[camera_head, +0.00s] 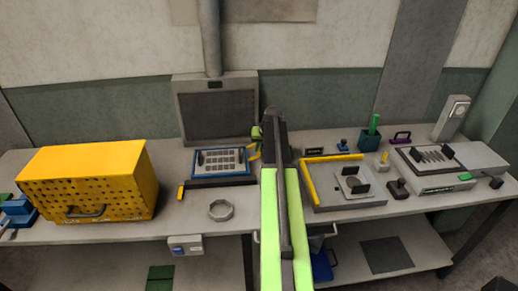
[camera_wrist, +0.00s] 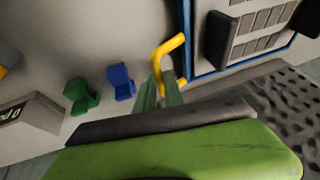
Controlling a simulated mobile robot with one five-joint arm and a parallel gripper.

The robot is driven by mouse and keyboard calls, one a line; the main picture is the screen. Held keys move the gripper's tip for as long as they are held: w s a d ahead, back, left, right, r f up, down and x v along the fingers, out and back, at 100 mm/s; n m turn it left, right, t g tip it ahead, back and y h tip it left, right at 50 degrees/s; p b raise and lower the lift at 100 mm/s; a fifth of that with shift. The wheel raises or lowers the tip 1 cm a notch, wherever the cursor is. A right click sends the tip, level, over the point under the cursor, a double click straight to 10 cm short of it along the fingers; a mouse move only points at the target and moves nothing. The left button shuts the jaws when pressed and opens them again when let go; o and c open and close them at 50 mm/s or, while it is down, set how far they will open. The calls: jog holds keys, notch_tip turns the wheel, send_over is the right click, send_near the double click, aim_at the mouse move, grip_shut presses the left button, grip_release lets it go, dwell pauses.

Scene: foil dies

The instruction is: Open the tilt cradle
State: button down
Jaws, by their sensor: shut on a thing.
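The tilt cradle is a blue-framed tray (camera_head: 220,151) with a grid of pale cells, lying on the bench left of my arm. A yellow bent handle (camera_head: 254,152) sticks out at its right side. In the wrist view the handle (camera_wrist: 172,47) rises between my gripper's green fingers (camera_wrist: 160,92), beside the blue frame (camera_wrist: 187,40). My gripper is shut on the handle. In the head view my arm hides most of the gripper, and only a green part shows near the handle.
A yellow perforated box (camera_head: 88,180) stands at the left. A grey panel (camera_head: 217,110) stands behind the cradle, and a metal ring (camera_head: 221,210) lies in front. Right of my arm is a plate with a yellow edge (camera_head: 310,185). Green (camera_wrist: 80,95) and blue (camera_wrist: 121,82) pieces show in the wrist view.

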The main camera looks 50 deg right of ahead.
dwell(0.8)
jog(key=shift+a, duration=0.3)
jog(key=shift+s+d, duration=0.1)
jog(key=shift+d, duration=0.2)
